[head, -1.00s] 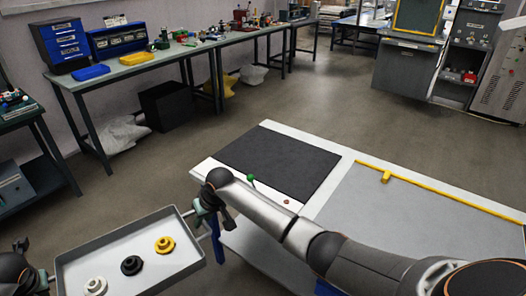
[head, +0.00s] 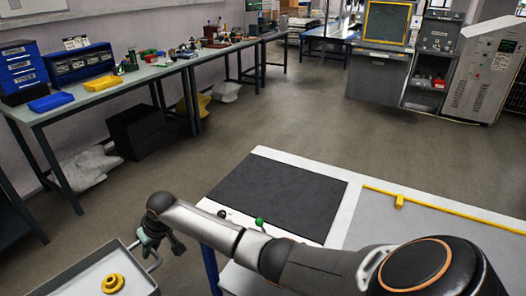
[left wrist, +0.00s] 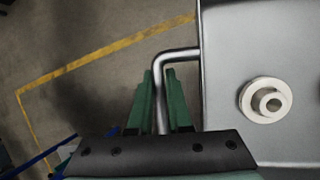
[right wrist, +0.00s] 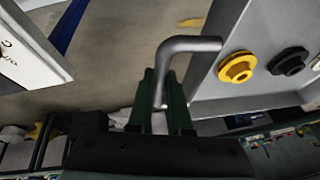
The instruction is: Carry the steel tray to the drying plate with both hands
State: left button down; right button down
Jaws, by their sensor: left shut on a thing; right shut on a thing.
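The steel tray (head: 72,283) shows in part at the lower left of the head view, with a yellow flanged part (head: 112,283) in it. My right gripper (head: 150,243) is shut on the tray's right handle; in the right wrist view the green fingers (right wrist: 162,95) close around the bent bar. My left gripper (left wrist: 161,95) is shut on the other handle in the left wrist view. A white part (left wrist: 265,100) lies in the tray there, and a black part (right wrist: 288,61) beside the yellow one in the right wrist view. The dark drying plate (head: 278,196) lies bare on the white table, right of the tray.
The white table (head: 340,215) has a green-knobbed lever (head: 260,222) at the plate's front edge and a yellow strip (head: 450,208) on its right part. A workbench (head: 150,75) runs along the left wall. Open floor (head: 300,110) lies between.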

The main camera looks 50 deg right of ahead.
aim_at(281, 189)
jog(key=i+j+z, duration=0.2)
jog(key=i, duration=0.45)
jog(key=i+l+z, duration=0.1)
jog(key=z, duration=0.25)
jog(key=i+z, duration=0.5)
jog(key=z, duration=0.25)
jog(key=i+z, duration=0.2)
jog(key=z, duration=0.3)
jog(key=i+z, duration=0.2)
jog(key=z, duration=0.6)
